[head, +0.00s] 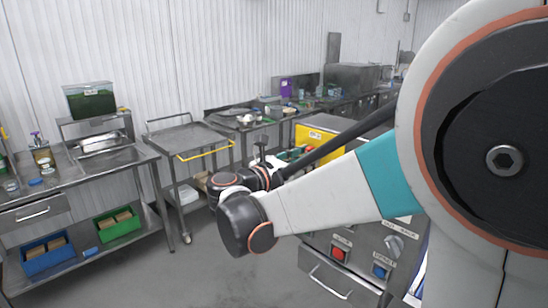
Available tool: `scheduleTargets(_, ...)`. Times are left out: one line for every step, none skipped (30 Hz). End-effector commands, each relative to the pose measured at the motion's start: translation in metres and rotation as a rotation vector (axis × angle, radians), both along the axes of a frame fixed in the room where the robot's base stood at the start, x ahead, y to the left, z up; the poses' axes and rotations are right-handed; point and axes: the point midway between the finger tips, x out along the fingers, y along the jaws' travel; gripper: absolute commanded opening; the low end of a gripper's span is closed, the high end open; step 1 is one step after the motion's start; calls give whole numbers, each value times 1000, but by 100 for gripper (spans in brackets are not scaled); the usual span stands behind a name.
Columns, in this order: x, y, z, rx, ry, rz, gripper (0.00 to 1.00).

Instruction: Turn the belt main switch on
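A steel control panel (358,235) stands in front of me at the lower right. It carries a grey rotary knob (394,245), a red button (340,252) and a blue button (380,271). The labels are too small to read, so I cannot tell for sure which control is the belt main switch. My arm crosses above the panel and hides its upper part. The end of my arm, with my gripper (272,162), is small, dark and partly hidden behind the wrist. Its fingers cannot be made out. It is away from the panel's controls, up and to the left.
A yellow box (318,143) with a red button stands behind my arm. A steel cart (188,137) with a yellow handle is left of it. A steel table (98,168) at the left bears containers, with blue and green bins below. Grey floor in the middle is open.

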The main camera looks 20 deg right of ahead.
Motion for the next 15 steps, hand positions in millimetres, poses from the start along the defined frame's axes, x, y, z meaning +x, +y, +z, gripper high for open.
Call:
scheduleTargets(0, 0, 0, 0, 0, 0, 4)
scheduleTargets(0, 0, 0, 0, 0, 0, 0)
scheduleTargets(0, 0, 0, 0, 0, 0, 0)
scheduleTargets(0, 0, 0, 0, 0, 0, 0)
scheduleTargets(0, 0, 0, 0, 0, 0, 0)
scheduleTargets(0, 0, 0, 0, 0, 0, 0)
scheduleTargets(0, 0, 0, 0, 0, 0, 0)
scheduleTargets(0, 0, 0, 0, -1, 0, 0)
scheduleTargets(0, 0, 0, 1, -3, 0, 0)
scheduleTargets(0, 0, 0, 2, -5, 0, 0)
scheduleTargets(0, 0, 0, 3, -8, 0, 0)
scheduleTargets(0, 0, 0, 5, -14, 0, 0)
scheduleTargets(0, 0, 0, 7, -20, 0, 0)
scheduleTargets(0, 0, 0, 10, -26, 0, 0)
scheduleTargets(0, 0, 0, 14, -39, 0, 0)
